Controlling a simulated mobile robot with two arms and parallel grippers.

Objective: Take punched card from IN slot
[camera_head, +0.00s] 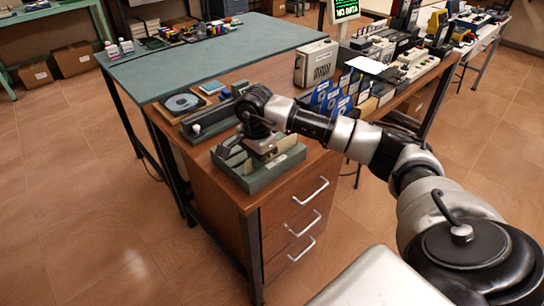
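My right arm reaches in from the lower right, and my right gripper (247,153) is over a green-grey block-like unit (262,180) at the near corner of the wooden desk. The gripper and wrist cover much of the unit's top, so I cannot read any IN label or make out a slot. A beige, card-like edge (291,159) shows at the unit's right side, beside the gripper. I cannot tell whether it is the punched card or whether the fingers touch it. The fingertips are too small and hidden to show their opening. My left gripper is out of view.
A dark long device (207,122) lies just behind the unit. Blue disk sleeves (325,97) and a beige case (316,62) stand farther right and back. A white sheet (367,65) lies among the equipment. The green tabletop (245,48) behind has clear room.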

